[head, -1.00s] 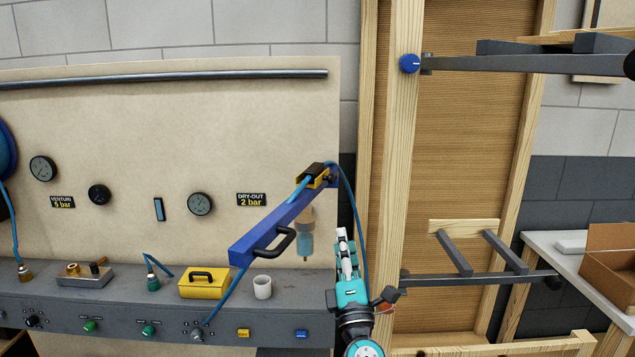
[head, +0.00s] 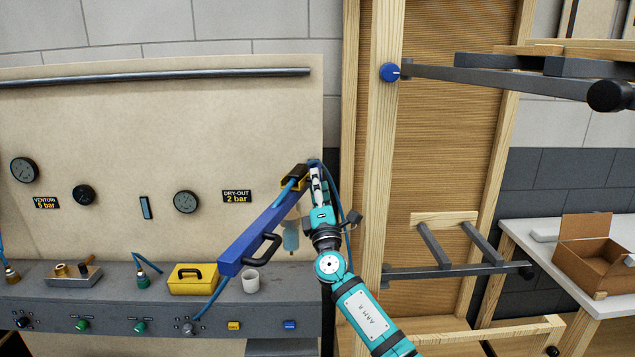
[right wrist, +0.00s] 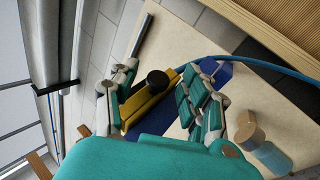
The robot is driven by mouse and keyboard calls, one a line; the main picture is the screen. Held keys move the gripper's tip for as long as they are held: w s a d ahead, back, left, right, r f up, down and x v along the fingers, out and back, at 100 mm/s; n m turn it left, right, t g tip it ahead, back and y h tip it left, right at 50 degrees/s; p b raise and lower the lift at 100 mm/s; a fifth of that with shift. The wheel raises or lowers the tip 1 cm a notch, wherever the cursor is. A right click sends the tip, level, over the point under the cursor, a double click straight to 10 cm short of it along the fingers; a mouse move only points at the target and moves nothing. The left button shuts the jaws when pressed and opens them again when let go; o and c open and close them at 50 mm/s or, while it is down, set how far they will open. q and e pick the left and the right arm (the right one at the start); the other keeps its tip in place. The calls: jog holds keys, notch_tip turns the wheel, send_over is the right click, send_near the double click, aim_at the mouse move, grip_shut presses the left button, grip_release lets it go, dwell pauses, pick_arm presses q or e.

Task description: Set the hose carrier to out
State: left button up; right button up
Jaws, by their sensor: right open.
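The hose carrier (head: 262,226) is a blue beam with a black handle (head: 262,249). It slants in the head view from its hinge end at the panel's right edge down to the lower left. A yellow-and-black block (head: 294,178) sits at its hinge end; in the right wrist view the yellow part (right wrist: 150,103) carries a round black knob (right wrist: 157,80). My right gripper (head: 316,182) is at this end. In the wrist view its open fingers (right wrist: 160,82) stand on either side of the knob; contact cannot be told. My left gripper is not in view.
A blue hose (head: 206,302) hangs from the carrier. A bluish cup-shaped filter (head: 291,238) hangs behind it. A wooden post (head: 377,150) stands right of my arm.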

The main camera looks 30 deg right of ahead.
grip_shut()
dwell(0.4)
jog(key=s+a+p, duration=0.1)
jog(key=s+a, duration=0.7)
jog(key=a, duration=0.2)
jog(key=shift+s+a, duration=0.3)
jog(key=shift+a, duration=0.05)
grip_release()
